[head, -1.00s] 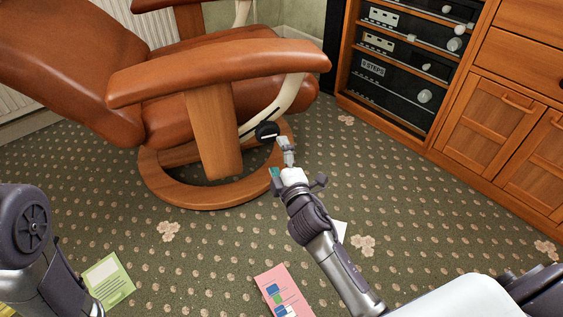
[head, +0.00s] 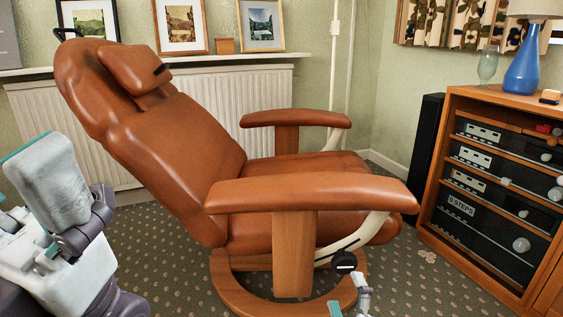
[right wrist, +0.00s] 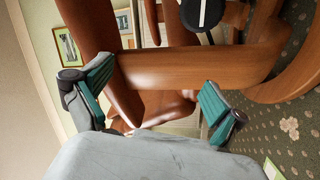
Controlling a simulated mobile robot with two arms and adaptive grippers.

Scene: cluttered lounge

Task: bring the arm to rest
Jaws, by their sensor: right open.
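My right gripper (head: 350,297) shows at the bottom edge of the head view, in front of the recliner's base and just below its black knob (head: 345,262). In the right wrist view its two teal-padded fingers (right wrist: 157,80) are spread apart with nothing held between them. The recliner's wood lies beyond them, and a black knob (right wrist: 206,14) shows at the top. Most of the right arm is out of the head view. Part of my left gripper (head: 48,185), pale with a teal edge, looms close at the left edge; its jaw opening cannot be made out.
A brown leather recliner (head: 180,150) fills the middle, before a white radiator (head: 40,115). A wooden cabinet with audio units (head: 437,180) stands at right, bearing a blue lamp (head: 523,72). Patterned carpet (head: 165,255) shows between left gripper and chair.

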